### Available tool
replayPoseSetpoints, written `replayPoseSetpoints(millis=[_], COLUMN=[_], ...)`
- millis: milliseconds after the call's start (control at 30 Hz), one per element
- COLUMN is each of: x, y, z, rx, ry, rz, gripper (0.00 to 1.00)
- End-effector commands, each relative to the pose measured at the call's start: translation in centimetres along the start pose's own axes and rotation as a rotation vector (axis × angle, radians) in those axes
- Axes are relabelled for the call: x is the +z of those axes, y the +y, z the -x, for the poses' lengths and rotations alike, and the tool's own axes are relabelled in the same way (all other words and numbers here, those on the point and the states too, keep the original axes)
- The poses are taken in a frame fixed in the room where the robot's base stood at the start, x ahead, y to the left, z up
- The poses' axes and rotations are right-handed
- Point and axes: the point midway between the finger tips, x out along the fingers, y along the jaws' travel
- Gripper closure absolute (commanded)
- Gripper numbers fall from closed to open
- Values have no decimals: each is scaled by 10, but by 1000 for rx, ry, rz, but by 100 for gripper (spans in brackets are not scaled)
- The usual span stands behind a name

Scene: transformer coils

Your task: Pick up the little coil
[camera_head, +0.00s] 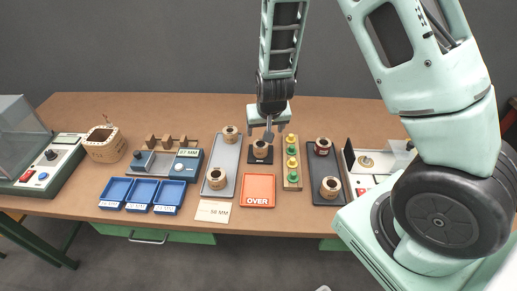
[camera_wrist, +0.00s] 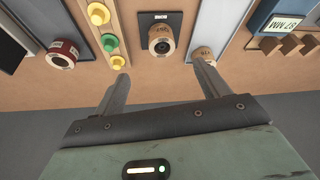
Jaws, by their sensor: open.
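Several small tan coils with dark centres stand on the table; which one is the little coil is hard to tell. One coil (camera_head: 261,149) stands on a black pad; in the wrist view this coil (camera_wrist: 162,40) lies beyond the gap between my fingers. Two coils (camera_head: 230,133) (camera_head: 218,179) stand on a grey tray. A red-banded coil (camera_head: 322,146) and a plain coil (camera_head: 330,187) stand on a dark tray. My gripper (camera_head: 268,135) is open and empty near the pad coil; its fingers (camera_wrist: 161,76) are apart, the right one overlapping a grey-tray coil (camera_wrist: 203,54).
A strip with green and yellow knobs (camera_head: 292,162) stands right of the pad. An orange OVER tray (camera_head: 258,190) lies in front. Blue bins (camera_head: 142,192), a gauge reading 87 MM (camera_head: 187,165) and a large wooden coil (camera_head: 105,144) are left.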

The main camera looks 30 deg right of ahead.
Motion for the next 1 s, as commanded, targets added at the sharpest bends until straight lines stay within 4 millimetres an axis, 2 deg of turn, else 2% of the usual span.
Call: replayPoseSetpoints(millis=[100, 400, 533, 767, 1000], x=[0, 0, 0, -1, -5], y=[1, 0, -1, -1, -4], z=[-22, -71, -84, -94, -120], rx=[1, -1, -1, -1, -2], ry=[-4, -4, -2, -2, -3], rz=[0, 1, 2, 2, 1], gripper=[26, 26, 26, 26, 26])
